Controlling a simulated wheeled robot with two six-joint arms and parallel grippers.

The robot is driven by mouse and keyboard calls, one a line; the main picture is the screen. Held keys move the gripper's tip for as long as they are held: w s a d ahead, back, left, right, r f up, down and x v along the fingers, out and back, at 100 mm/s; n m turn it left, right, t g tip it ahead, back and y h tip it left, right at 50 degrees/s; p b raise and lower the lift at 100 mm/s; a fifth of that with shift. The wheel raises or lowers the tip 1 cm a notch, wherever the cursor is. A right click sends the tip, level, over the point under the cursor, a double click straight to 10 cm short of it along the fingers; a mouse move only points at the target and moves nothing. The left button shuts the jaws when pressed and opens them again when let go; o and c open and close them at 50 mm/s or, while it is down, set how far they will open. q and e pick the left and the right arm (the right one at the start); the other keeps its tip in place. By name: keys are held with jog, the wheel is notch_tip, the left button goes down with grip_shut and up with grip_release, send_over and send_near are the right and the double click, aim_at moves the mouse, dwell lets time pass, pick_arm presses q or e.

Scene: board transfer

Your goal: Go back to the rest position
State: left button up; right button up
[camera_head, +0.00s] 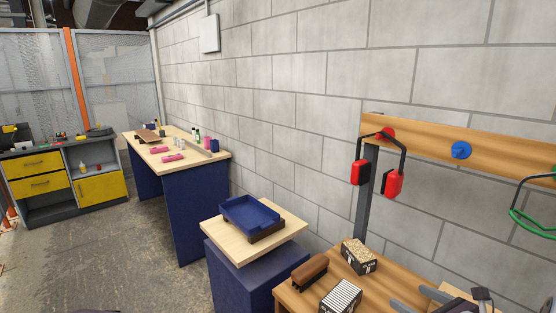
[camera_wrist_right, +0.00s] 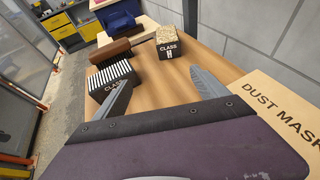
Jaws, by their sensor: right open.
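My right gripper (camera_head: 414,297) is at the bottom right in the head view, over the wooden table. In the right wrist view its two grey fingers (camera_wrist_right: 157,88) are spread apart with nothing between them. The fingers point towards a striped black-and-white box (camera_wrist_right: 112,80) and a speckled box (camera_wrist_right: 170,42), both marked CLASS, and stay apart from them as far as I can see.
A cardboard DUST MASK box (camera_wrist_right: 275,115) is right of my gripper. A blue tray (camera_head: 250,213) rests on a pedestal. Red ear defenders (camera_head: 393,183) hang on a wall rail. A long workbench (camera_head: 213,157) stands farther back.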

jog(key=w+a+r+n+y, duration=0.2)
jog(key=w+a, duration=0.1)
jog(key=a, duration=0.4)
jog(key=s+a+r+n+g+y+p, duration=0.1)
jog(key=s+a+n+g+y, duration=0.15)
jog(key=a, duration=0.45)
jog(key=s+a+n+g+y+p, duration=0.15)
jog(key=a+n+g, duration=0.25)
jog(key=a, duration=0.4)
jog(key=s+a+f+n+g+h+p, duration=0.1)
jog(key=s+a+f+n+g+h, duration=0.15)
jog(key=s+n, duration=0.3)
jog(key=s+a+f+n+g+h+p, duration=0.1)
jog(key=s+a+f+n+g+p, duration=0.2)
jog(key=s, duration=0.4)
pick_arm(q)
jog(key=r, duration=0.2)
jog(key=w+r+b, duration=0.1)
jog(key=r, duration=0.1)
jog(key=shift+w+a+r, duration=0.1)
jog(key=shift+r, duration=0.3)
pick_arm(e)
jog(key=s+d+f+n+h, duration=0.1)
jog(key=d+f+n+h, duration=0.2)
jog(key=d+n+h, duration=0.4)
jog(key=d+n, duration=0.3)
jog(key=n, duration=0.4)
jog(key=shift+s+d+n+t, duration=0.3)
jog(key=shift+s+d, duration=0.05)
jog(key=shift+s, duration=0.05)
